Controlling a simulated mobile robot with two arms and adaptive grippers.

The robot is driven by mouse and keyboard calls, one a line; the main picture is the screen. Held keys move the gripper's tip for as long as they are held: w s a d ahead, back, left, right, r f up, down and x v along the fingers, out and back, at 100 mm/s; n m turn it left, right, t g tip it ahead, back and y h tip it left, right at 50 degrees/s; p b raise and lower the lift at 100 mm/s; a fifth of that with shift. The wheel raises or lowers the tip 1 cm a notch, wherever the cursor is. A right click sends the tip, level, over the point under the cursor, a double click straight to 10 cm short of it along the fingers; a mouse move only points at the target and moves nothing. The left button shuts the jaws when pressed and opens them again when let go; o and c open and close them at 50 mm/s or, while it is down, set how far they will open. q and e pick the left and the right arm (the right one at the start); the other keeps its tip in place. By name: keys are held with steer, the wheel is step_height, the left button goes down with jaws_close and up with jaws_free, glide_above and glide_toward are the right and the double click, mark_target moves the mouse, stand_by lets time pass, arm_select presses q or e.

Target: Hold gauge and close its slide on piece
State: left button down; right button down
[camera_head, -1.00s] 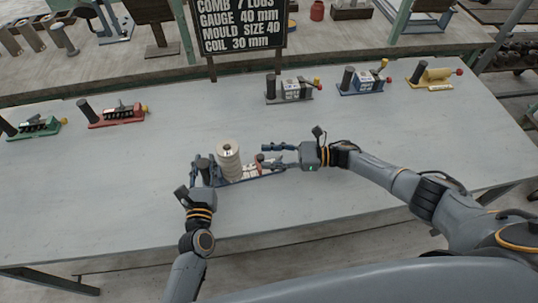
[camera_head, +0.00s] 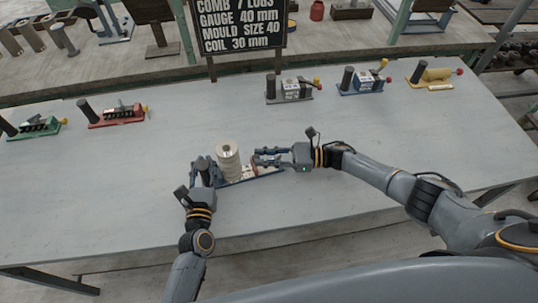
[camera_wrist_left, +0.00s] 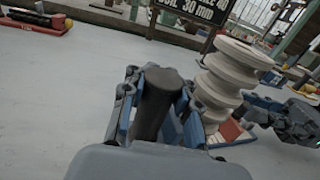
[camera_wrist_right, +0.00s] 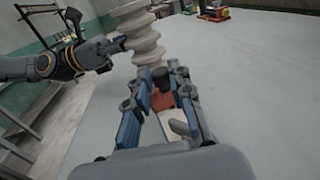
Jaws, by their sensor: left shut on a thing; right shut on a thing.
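The gauge (camera_head: 262,172) lies near the front middle of the table. The piece, a cream ribbed spool (camera_head: 228,160), stands upright at it, and also shows in the left wrist view (camera_wrist_left: 235,70). My left gripper (camera_head: 205,170) is shut on the gauge's dark upright handle (camera_wrist_left: 156,100), left of the piece. My right gripper (camera_head: 258,157) is shut at the gauge's right end. In the right wrist view a dark knob and a red block (camera_wrist_right: 162,101) show between its fingers, just short of the piece. The fingers partly hide the slide, so its contact with the piece is unclear.
A black sign (camera_head: 241,25) stands behind the table (camera_head: 130,180). Green (camera_head: 37,127), red (camera_head: 118,115), grey (camera_head: 290,90), blue (camera_head: 362,82) and yellow (camera_head: 434,77) gauges stand along the back. The table around the piece is clear.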

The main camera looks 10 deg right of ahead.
mark_target(253, 160)
steer(key=a, duration=0.3)
steer(key=shift+a, duration=0.25)
steer(key=c, duration=1.2)
jaws_free()
steer(key=shift+o, duration=0.2)
steer(key=v, duration=1.2)
steer(key=shift+d+f, duration=0.1)
arm_select(q)
steer(key=c, duration=0.9)
jaws_free()
steer(key=shift+c, duration=0.2)
